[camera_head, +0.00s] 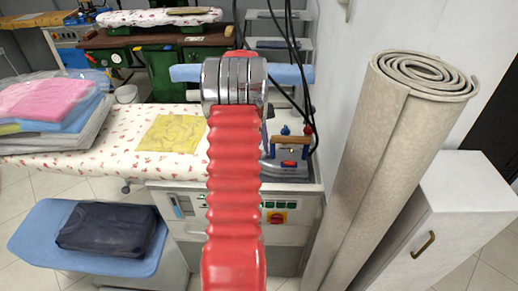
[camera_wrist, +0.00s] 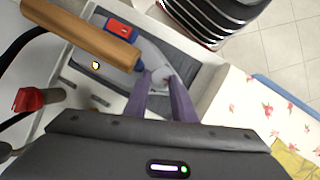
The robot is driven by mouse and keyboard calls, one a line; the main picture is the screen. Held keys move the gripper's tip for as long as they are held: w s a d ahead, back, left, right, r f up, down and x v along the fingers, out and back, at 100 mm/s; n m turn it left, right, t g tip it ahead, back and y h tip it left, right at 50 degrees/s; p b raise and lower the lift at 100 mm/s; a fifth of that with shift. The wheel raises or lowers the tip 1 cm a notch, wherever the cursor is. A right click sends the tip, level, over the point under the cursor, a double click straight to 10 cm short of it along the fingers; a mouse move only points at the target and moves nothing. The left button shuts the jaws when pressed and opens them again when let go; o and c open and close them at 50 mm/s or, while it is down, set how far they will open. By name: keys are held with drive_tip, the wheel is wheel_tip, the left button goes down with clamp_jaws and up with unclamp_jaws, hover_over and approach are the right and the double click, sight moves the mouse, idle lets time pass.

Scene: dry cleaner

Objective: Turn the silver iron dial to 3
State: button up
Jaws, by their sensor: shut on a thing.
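The silver iron (camera_head: 283,165) stands on the right end of the ironing station, partly hidden by my red arm. In the wrist view its grey metal body (camera_wrist: 153,56) shows, with a wooden handle (camera_wrist: 85,32) and a red and blue switch (camera_wrist: 119,28). My gripper (camera_wrist: 162,88) has its two purple fingers close together at the iron's body, shut on what looks like the small pale dial (camera_wrist: 160,77). The fingers partly cover the dial, and its number cannot be read.
The flowered ironing board (camera_head: 100,125) extends left, with a yellow cloth (camera_head: 172,132) on it. A rolled carpet (camera_head: 385,150) and a white cabinet (camera_head: 455,225) stand at the right. Black cables (camera_head: 292,50) hang behind the iron. A red valve handle (camera_wrist: 40,99) sits left of the fingers.

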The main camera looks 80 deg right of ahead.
drive_tip(key=shift+s+d+m+t, duration=0.1)
drive_tip(key=shift+s+m+t, duration=0.1)
drive_tip(key=shift+m, duration=0.45)
drive_tip(key=shift+s+d+m+t, duration=0.1)
drive_tip(key=shift+m+t, duration=0.1)
drive_tip(key=shift+m, duration=0.45)
drive_tip(key=shift+y, duration=0.3)
drive_tip(key=o, duration=1.1)
drive_tip(key=shift+a, duration=0.1)
drive_tip(key=shift+c, duration=0.2)
